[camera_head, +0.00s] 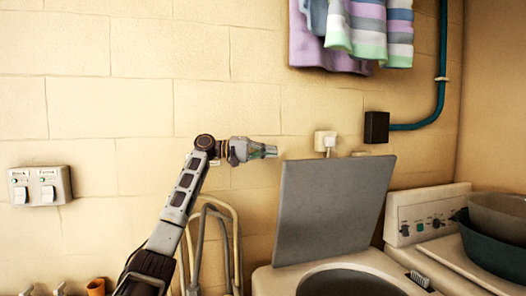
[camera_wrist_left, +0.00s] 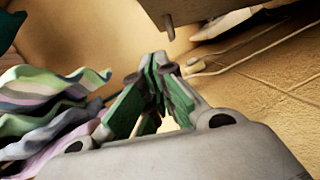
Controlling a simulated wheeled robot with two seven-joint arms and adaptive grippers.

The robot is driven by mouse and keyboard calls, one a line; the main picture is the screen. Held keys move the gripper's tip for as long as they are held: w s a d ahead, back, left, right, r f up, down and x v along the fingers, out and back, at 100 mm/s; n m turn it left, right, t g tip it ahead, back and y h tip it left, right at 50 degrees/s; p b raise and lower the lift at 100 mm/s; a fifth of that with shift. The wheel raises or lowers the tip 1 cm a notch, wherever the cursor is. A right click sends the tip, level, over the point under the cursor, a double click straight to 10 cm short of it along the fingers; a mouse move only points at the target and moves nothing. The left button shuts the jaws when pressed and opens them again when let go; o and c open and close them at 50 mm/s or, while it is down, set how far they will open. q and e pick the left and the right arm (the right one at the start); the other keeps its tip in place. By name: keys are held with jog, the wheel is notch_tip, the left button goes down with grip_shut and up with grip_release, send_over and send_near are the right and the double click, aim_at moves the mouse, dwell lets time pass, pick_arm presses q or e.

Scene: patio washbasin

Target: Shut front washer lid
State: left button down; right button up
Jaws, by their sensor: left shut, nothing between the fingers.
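The front washer (camera_head: 262,281) stands at the bottom of the head view, with its round opening (camera_head: 350,282) showing. Its flat grey lid (camera_head: 335,208) is raised and stands nearly upright, leaning back a little. My left gripper (camera_head: 272,151) is just left of the lid's upper left corner and a little above its top edge, and looks apart from it. It points right, and its green-padded fingers, also in the left wrist view (camera_wrist_left: 157,62), are shut and empty. My right gripper is not in view.
A second machine with a control panel (camera_head: 426,220) stands right of the lid and carries a dark green basin (camera_head: 490,248). Striped towels (camera_head: 368,25) hang above. A wall plug (camera_head: 325,141) and a dark box (camera_head: 377,127) are behind the lid. Bent tube frames (camera_head: 222,235) stand left of the washer.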

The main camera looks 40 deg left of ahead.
pick_arm(q)
jog(key=w+d+f, duration=0.1)
jog(key=w+d, duration=0.1)
jog(key=d, duration=0.5)
jog(key=shift+d+f+p, duration=0.15)
jog(key=shift+f+p, duration=0.05)
jog(key=shift+p, duration=0.1)
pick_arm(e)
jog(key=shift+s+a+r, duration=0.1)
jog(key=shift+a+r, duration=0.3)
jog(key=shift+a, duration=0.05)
pick_arm(q)
jog(key=shift+w, duration=0.1)
